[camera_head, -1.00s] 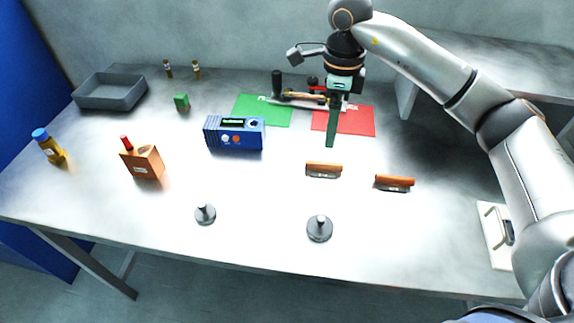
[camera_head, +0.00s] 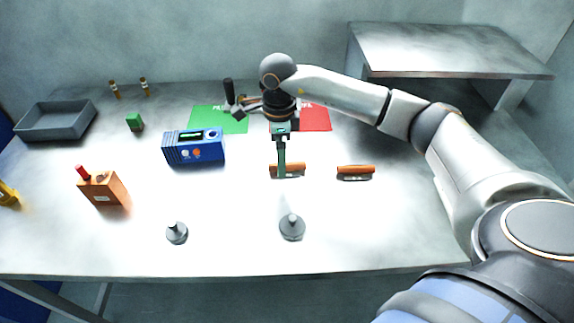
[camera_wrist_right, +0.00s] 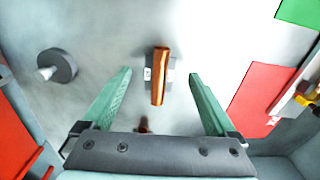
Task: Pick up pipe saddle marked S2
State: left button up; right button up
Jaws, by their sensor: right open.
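Two small saddles with orange-brown half-round tops lie on the table in the head view: a left one (camera_head: 297,168) and a right one (camera_head: 356,170). Their markings are too small to read there, so I cannot tell which is S2. My right gripper (camera_head: 282,174) points down over the left saddle and hides part of it. In the right wrist view one saddle (camera_wrist_right: 160,78) lies between the two open green fingers, apart from both; its small white label is unreadable. Another brown piece (camera_wrist_right: 143,126) is mostly hidden by the gripper body. My left gripper is not in view.
Two grey knobbed discs (camera_head: 177,233) (camera_head: 291,227) stand near the front edge. A blue device (camera_head: 195,147), an orange block (camera_head: 103,188) and a grey tray (camera_head: 57,121) are at left. Green (camera_head: 218,120) and red (camera_head: 316,118) mats lie behind. A raised shelf (camera_head: 450,50) is at back right.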

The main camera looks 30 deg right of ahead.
jog(key=shift+f, duration=1.5)
jog(key=shift+c, duration=0.4)
jog(key=shift+r, duration=0.1)
grip_shut()
